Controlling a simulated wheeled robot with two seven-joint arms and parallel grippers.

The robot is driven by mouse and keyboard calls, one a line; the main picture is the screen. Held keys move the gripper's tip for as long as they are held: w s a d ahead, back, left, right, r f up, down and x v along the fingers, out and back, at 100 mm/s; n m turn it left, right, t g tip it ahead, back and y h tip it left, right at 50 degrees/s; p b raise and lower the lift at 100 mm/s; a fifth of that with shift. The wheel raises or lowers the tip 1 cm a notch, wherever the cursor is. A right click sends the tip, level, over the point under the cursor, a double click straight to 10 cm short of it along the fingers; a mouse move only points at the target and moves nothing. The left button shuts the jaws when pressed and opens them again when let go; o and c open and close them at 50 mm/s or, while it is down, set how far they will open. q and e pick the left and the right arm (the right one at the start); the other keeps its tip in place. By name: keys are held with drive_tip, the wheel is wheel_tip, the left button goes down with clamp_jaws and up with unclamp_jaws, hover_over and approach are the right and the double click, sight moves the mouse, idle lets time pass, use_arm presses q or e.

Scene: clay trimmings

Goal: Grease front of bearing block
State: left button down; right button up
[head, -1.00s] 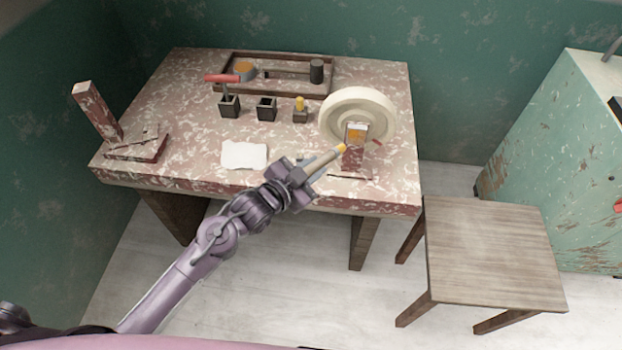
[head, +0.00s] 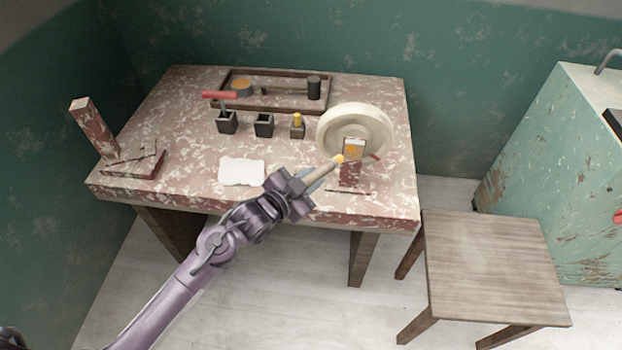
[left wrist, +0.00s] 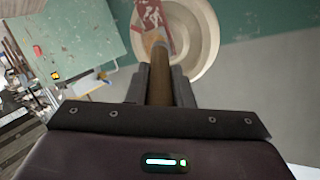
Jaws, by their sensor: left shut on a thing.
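The bearing block (head: 351,175) is a small upright block, red and white, on the front right of the table. Its upper part shows an orange-yellow patch. A cream wheel (head: 368,122) stands right behind it. My left gripper (head: 298,190) is shut on a brush with a wooden handle (head: 318,179) and a yellow tip (head: 338,159). The tip is at the block's upper left edge; I cannot tell whether it touches. In the left wrist view the brush (left wrist: 159,85) points at the red and white block (left wrist: 155,22), with the wheel (left wrist: 205,35) behind. My right gripper is not in view.
A white cloth (head: 241,172) lies on the table (head: 190,130). A tray (head: 285,108) holds a tin. A stool (head: 490,265) stands front right.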

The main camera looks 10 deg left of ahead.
use_arm(q)
drive_tip(key=shift+w, duration=0.95)
drive_tip(key=shift+d, duration=0.15)
